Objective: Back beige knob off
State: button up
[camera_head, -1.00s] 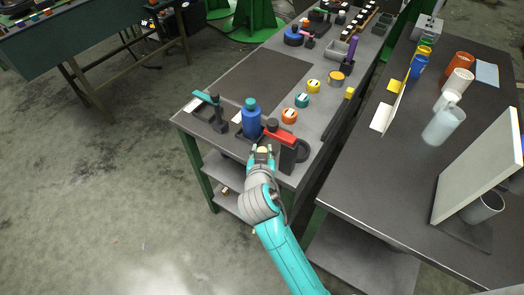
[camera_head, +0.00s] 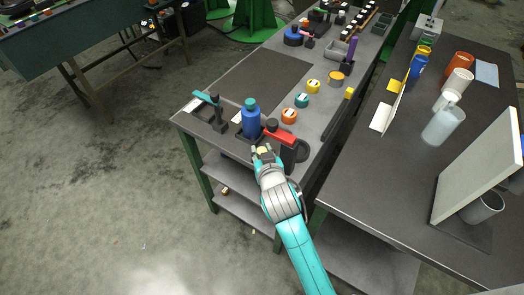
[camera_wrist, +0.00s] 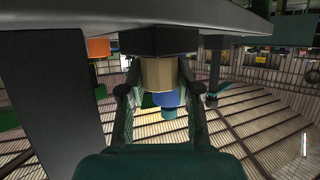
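The beige knob (camera_wrist: 157,74) sits between my two fingers in the wrist view, joined to a black block (camera_wrist: 158,40). In the head view the beige knob (camera_head: 262,150) is a small pale spot at the near end of the bench. My gripper (camera_head: 263,150) reaches it from the front; in the wrist view my gripper (camera_wrist: 158,82) has a finger on each side of the knob, apparently with slim gaps. The picture there looks upside down. A blue bottle (camera_head: 251,123) with a teal cap stands behind the knob.
A red lever (camera_head: 281,135) is just right of the knob, above a dark block. A teal-handled stand (camera_head: 213,110) is to the left. Orange (camera_head: 289,116), teal (camera_head: 302,101) and yellow round parts lie farther back. Floor left of the bench is clear.

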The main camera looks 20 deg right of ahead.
jog(key=o, duration=0.5)
jog(key=shift+c, duration=0.2)
jog(key=shift+a+m+h, duration=0.1)
jog(key=shift+m+h, duration=0.2)
